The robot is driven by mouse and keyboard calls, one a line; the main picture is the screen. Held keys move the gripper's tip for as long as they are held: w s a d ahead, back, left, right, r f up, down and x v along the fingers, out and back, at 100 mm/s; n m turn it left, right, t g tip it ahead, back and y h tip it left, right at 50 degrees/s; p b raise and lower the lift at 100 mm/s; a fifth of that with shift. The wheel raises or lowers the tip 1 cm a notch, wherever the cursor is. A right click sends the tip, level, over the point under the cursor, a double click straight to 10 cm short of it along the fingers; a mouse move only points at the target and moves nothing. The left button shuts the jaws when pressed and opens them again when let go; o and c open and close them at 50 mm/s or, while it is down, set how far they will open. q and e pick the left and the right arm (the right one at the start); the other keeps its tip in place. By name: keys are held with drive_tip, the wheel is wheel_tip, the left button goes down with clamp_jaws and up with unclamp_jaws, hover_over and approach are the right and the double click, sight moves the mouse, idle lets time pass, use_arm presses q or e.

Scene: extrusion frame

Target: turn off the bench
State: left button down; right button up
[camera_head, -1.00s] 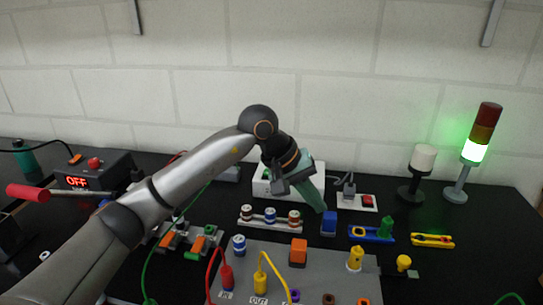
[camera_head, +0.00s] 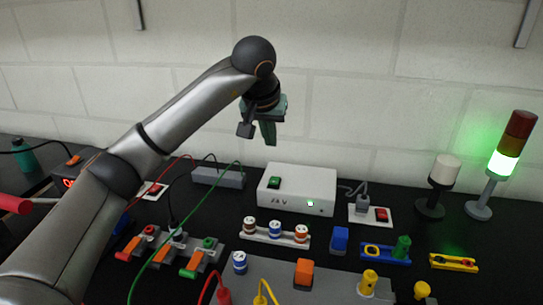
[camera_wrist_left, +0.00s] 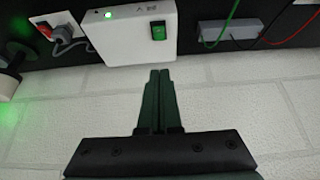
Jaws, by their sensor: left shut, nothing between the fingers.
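A white power supply box (camera_head: 297,192) marked like 24 V stands at the back of the bench, with a green rocker switch (camera_head: 274,182) and a lit green lamp (camera_head: 310,203). In the left wrist view the box (camera_wrist_left: 128,38) shows with its green switch (camera_wrist_left: 158,31) and lit lamp (camera_wrist_left: 108,15). My left gripper (camera_head: 269,140) is shut and empty, raised above and behind the box; its fingertips (camera_wrist_left: 160,72) show just beside the box edge. A socket strip (camera_head: 360,214) with a red switch (camera_head: 381,215) and a grey plug is right of the box. My right gripper is not visible.
A signal tower (camera_head: 503,160) glows green at the right, beside a white-topped lamp (camera_head: 441,182). Connector rows (camera_head: 275,232), coloured parts and cables crowd the front. A grey block (camera_head: 218,178) lies left of the box. The wall (camera_head: 340,100) is close behind.

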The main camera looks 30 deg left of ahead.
use_arm(q)
approach(276, 178)
drive_tip(key=shift+w+a+f, duration=0.2)
drive_tip(key=shift+w, duration=0.35)
drive_tip(key=shift+w+a+f, duration=0.2)
drive_tip(key=shift+w, duration=0.4)
wheel_tip(276, 178, down, 3)
drive_tip(key=shift+s+r, duration=0.1)
drive_tip(key=shift+r, duration=0.15)
drive_tip(key=shift+s+d+f, duration=0.1)
drive_tip(key=shift+s+f, duration=0.2)
drive_tip(key=shift+f, duration=0.55)
drive_tip(key=shift+s+f, duration=0.15)
drive_tip(key=shift+f, duration=0.2)
drive_tip(key=shift+w+r+p, duration=0.4)
drive_tip(key=shift+w+p, duration=0.25)
drive_tip(key=shift+w, duration=0.05)
drive_tip(key=shift+r, duration=0.1)
